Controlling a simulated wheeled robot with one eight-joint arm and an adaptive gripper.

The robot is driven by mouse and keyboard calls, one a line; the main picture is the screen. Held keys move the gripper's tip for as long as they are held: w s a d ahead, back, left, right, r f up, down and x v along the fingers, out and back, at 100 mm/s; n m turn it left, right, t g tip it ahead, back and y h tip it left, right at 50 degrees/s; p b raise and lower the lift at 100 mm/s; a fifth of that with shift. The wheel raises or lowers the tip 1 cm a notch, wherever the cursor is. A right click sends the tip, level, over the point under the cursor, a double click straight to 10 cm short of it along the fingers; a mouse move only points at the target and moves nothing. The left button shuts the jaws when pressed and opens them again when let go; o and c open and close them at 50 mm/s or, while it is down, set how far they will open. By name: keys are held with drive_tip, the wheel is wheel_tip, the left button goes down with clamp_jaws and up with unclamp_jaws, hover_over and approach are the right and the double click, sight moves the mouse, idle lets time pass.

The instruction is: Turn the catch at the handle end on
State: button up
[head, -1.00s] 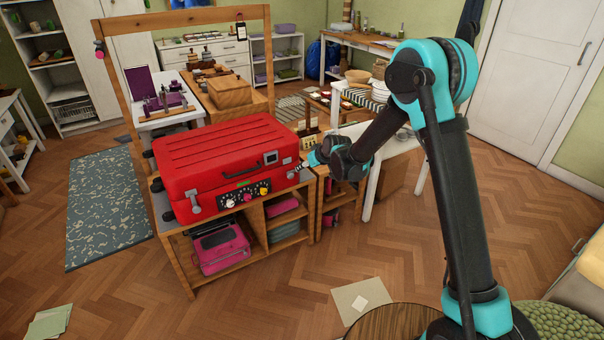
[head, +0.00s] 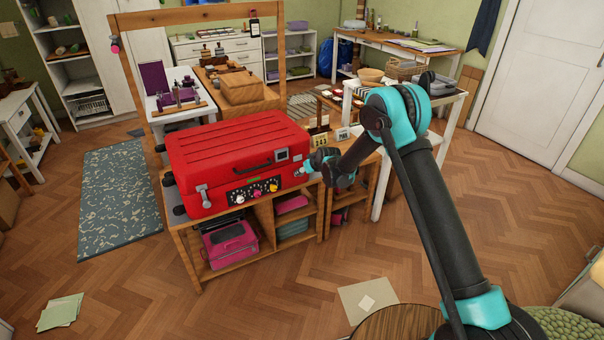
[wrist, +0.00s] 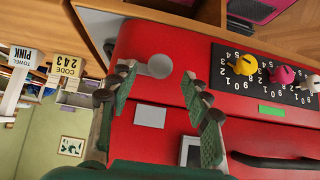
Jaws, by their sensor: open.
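The red case (head: 240,150) lies shut on a wooden bench, its dark handle (head: 251,168) on the front face. A metal catch (head: 206,196) shows near the front's left end. My gripper (head: 307,168) is at the right end of the front and largely covers the metal fitting there. In the wrist view the open gripper (wrist: 158,80) has its fingers on either side of a pale round metal disc (wrist: 159,66) and a short pale plate (wrist: 150,115) on the red face. Contact cannot be told.
A black number panel (wrist: 262,75) with yellow, pink and white knobs is beside the fitting. A green strip (wrist: 271,112) and a framed square (wrist: 192,151) are close by. Signs reading "CODE 243" (wrist: 66,68) and "TOWEL PINK" (wrist: 20,75) stand off the case end. The front floor is mostly open.

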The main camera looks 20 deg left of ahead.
drive_tip(key=shift+x, duration=1.5)
clamp_jaws()
